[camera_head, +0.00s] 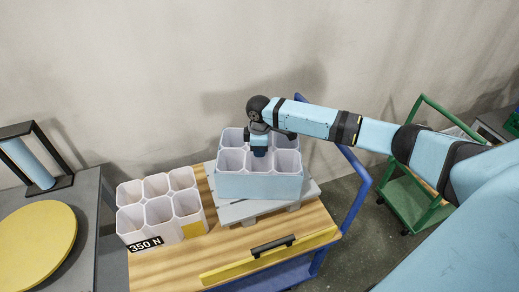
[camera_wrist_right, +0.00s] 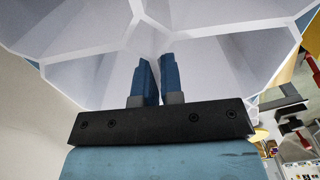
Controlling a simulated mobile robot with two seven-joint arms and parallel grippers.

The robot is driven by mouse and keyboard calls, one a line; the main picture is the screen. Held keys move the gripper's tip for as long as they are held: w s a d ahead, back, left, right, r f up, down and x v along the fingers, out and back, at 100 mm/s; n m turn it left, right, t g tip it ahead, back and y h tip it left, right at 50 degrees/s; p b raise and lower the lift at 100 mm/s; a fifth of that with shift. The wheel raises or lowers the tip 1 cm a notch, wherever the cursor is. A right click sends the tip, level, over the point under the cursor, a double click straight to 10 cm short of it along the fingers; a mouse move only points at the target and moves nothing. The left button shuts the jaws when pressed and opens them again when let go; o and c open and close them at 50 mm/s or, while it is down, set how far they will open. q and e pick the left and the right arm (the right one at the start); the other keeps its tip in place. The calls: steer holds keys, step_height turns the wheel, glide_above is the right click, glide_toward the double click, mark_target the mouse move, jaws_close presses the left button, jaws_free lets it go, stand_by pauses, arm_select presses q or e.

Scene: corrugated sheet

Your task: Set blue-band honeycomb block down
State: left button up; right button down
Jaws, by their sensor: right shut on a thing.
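The blue-band honeycomb block (camera_head: 260,187) is a white block of open cells with a light blue band across its front. It is upright over a grey slatted pallet (camera_head: 312,188) on the wooden cart top. I cannot tell whether its underside touches the pallet. My right gripper (camera_head: 259,151) reaches down into the block from above and is shut on an inner cell wall. In the right wrist view, the blue fingers (camera_wrist_right: 152,75) are close together at the white walls, with cells open around them. My left gripper is not in view.
A second honeycomb block (camera_head: 138,222), labelled 350 N with a yellow patch, stands left on the wooden cart (camera_head: 165,268). The cart has a blue handle (camera_head: 358,195). A green cart (camera_head: 410,195) stands right. A grey table (camera_head: 85,215) with a yellow disc (camera_head: 35,245) is left.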

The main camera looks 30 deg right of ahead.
steer(key=c, duration=1.7)
jaws_free()
steer(key=shift+f, duration=0.1)
steer(key=o, duration=0.4)
steer(key=shift+o, duration=0.2)
step_height(320, 180, up, 12)
steer(key=shift+r, duration=0.2)
